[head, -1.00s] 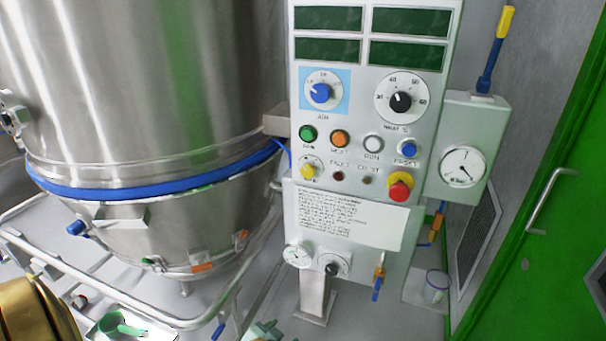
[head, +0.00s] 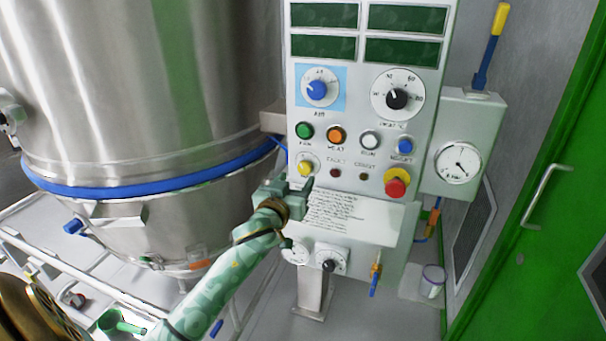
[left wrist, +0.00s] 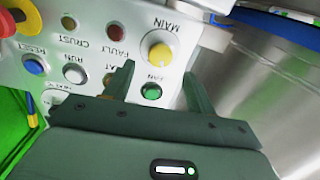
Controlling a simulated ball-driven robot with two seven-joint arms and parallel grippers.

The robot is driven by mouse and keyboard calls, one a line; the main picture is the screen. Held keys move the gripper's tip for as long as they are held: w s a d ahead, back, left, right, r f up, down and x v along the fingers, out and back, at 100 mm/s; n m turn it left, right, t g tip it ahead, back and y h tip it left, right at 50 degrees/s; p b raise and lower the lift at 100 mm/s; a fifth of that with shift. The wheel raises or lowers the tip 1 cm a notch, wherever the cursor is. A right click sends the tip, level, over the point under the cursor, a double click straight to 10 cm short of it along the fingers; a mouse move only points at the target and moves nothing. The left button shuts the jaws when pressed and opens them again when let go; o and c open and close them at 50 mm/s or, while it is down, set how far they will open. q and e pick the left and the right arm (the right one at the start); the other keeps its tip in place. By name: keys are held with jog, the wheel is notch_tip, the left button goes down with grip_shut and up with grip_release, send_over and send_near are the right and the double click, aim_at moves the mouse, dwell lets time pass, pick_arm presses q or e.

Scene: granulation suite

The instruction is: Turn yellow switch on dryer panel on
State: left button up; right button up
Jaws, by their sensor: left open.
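The dryer panel (head: 375,120) is a pale upright box in the middle of the head view. Its yellow switch (head: 305,168), a round knob on a white dial, sits at the lower left under the green button. The left wrist view shows the yellow switch (left wrist: 160,50) beside the word MAIN. My left gripper (head: 287,190) is open just below and left of the switch. In the left wrist view its two fingers (left wrist: 158,85) point at the panel, with the switch beyond and between their tips; they appear apart from it. My right gripper is not in view.
A green button (head: 304,131) and an orange button (head: 337,135) sit just above the switch. A red emergency stop knob (head: 396,184) is at the panel's lower right. The large steel vessel (head: 150,90) stands close on the left. A green door (head: 550,180) is at right.

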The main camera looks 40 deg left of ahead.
aim_at(304, 169)
pick_arm(q)
jog(key=b+x, duration=0.1)
jog(key=x, duration=0.5)
jog(key=shift+s, duration=0.1)
jog(key=c, duration=1)
